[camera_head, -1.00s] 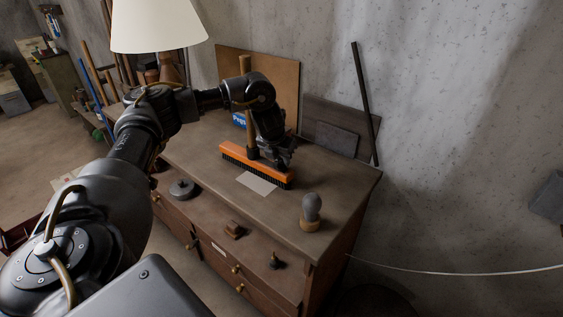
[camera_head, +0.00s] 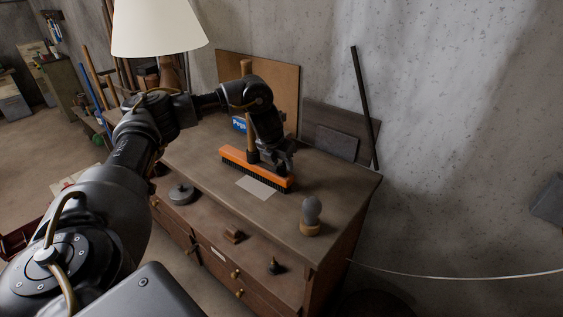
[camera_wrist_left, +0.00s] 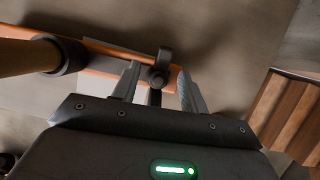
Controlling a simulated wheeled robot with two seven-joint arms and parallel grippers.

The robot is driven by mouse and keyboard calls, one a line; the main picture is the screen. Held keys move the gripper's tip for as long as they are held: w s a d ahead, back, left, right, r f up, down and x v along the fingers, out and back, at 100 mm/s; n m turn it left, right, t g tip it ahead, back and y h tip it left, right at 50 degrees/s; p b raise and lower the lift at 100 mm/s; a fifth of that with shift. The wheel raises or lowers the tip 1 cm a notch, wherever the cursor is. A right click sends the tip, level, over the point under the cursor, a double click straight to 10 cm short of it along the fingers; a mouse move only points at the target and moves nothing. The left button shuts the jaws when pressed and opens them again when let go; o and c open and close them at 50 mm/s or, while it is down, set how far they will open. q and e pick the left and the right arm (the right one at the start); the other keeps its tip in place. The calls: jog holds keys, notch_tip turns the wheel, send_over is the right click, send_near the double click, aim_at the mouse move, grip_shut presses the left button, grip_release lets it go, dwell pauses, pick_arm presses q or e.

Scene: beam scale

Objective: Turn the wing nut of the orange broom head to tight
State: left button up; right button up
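The orange broom head (camera_head: 238,160) lies bristles down on the dresser top, with its wooden handle (camera_head: 249,128) standing up from it. In the left wrist view, the handle (camera_wrist_left: 22,57) enters a black collar (camera_wrist_left: 68,53) on the orange head (camera_wrist_left: 102,75). A dark wing nut (camera_wrist_left: 159,74) with an upright lobe shows near it. My left gripper (camera_head: 284,163) is over the right part of the head. In the wrist view, its fingers (camera_wrist_left: 158,88) are apart, one on each side of the wing nut, with gaps visible. In the head view the nut is hidden. My right gripper is out of view.
A pale sheet (camera_head: 256,187) lies before the broom on the dresser top (camera_head: 335,190). A grey-knobbed object (camera_head: 311,214) stands near the front right edge. A board (camera_head: 280,80) and dark panels (camera_head: 336,143) lean on the wall behind. A lamp shade (camera_head: 158,28) is at upper left.

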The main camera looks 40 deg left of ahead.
pick_arm(q)
jog(key=v, duration=1)
jog(key=shift+r, duration=0.4)
jog(key=shift+s, duration=0.1)
